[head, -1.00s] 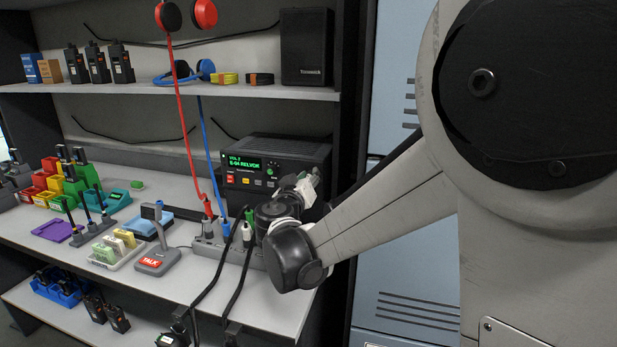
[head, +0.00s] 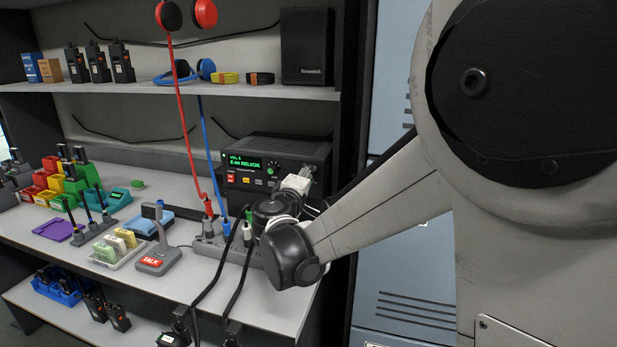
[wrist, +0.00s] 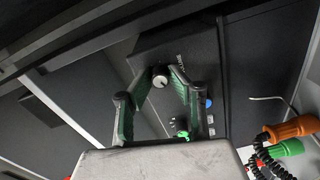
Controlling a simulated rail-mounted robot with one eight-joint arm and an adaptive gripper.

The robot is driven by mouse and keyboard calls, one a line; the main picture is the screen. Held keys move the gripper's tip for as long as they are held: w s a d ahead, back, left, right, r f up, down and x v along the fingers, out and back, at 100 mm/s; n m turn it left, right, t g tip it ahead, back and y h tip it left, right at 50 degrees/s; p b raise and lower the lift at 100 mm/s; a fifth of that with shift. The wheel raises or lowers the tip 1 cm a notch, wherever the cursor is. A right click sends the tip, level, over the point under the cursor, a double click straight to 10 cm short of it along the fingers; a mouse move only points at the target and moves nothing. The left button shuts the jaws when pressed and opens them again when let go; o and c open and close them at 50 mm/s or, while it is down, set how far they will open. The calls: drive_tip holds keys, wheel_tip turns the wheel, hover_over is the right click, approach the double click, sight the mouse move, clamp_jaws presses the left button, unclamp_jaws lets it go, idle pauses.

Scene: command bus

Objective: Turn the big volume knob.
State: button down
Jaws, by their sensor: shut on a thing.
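The black radio unit (head: 290,150) stands on the worktop, its front with a green-lit display (head: 254,163) that reads a VOL line above a name; the number is too small to read surely. In the wrist view the big volume knob (wrist: 160,74), round and silver-topped, sits between my fingertips. My gripper (wrist: 159,79) is shut on it, one finger on each side. In the head view my gripper (head: 308,172) is at the right part of the radio's front, and the gripper and wrist hide the knob there.
A power strip (head: 209,246) with plugs and cables lies in front of the radio. A TALK microphone (head: 156,259) stands to its left. A shelf (head: 130,90) with headsets and handhelds runs above. Blue lockers (head: 385,270) are at right.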

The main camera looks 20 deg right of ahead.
drive_tip(key=shift+n, duration=2.1)
drive_tip(key=c, duration=1.6)
unclamp_jaws()
drive_tip(key=v, duration=1.2)
